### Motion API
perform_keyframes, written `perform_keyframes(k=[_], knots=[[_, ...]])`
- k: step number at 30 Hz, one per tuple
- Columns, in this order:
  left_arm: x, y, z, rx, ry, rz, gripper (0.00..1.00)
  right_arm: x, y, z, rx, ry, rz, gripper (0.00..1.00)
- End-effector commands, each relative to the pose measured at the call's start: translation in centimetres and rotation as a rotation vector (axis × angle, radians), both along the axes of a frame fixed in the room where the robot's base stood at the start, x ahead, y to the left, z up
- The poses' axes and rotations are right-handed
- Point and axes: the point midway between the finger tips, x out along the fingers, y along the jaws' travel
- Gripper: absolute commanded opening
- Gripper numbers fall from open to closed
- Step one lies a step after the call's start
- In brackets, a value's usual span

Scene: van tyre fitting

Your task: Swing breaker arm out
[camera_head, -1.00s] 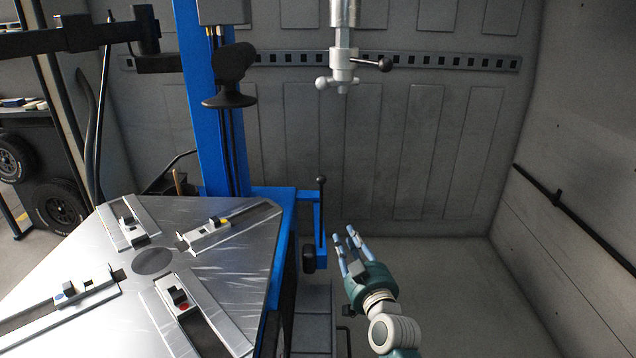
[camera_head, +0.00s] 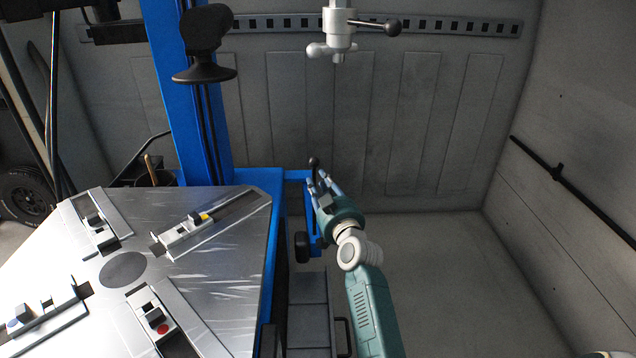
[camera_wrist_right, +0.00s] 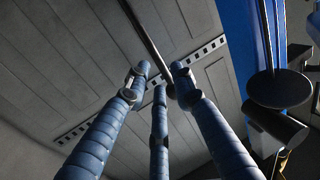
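The breaker arm (camera_head: 309,213) is a blue bracket at the right side of the tyre changer. It has an upright dark lever with a black ball knob (camera_head: 314,162) on top and a black roller (camera_head: 302,247) lower down. My right gripper (camera_head: 319,183) is at the lever just below the knob; its fingers partly hide it. In the right wrist view, the dark rod (camera_wrist_right: 147,38) runs down to between the three blue fingers (camera_wrist_right: 159,85), which look spread apart. Whether they touch it I cannot tell. My left gripper is not in view.
The turntable (camera_head: 225,275) with sliding clamps fills the lower left. A blue column (camera_head: 180,110) stands behind it, with a black mount part (camera_head: 205,45) on it. A metal head with a ball handle (camera_head: 340,30) hangs top centre. The floor at right (camera_head: 450,270) is clear.

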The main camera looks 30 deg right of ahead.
Motion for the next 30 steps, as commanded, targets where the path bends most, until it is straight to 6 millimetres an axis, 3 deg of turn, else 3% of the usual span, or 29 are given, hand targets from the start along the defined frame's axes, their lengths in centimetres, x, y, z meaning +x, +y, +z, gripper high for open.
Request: perform_keyframes(k=[6,14,19,30], knots=[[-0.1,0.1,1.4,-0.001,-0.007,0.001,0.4,1.8,-0.4,0.0,0.0,0.0,-0.001,0.24],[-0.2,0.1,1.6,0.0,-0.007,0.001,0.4,1.9,-0.4,0.0,0.0,0.0,-0.001,0.24],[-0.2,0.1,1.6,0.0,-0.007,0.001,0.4,1.9,-0.4,0.0,0.0,0.0,-0.001,0.0],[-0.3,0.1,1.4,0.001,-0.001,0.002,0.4,1.8,-0.5,-0.1,-0.002,0.001,0.01,0.0]])
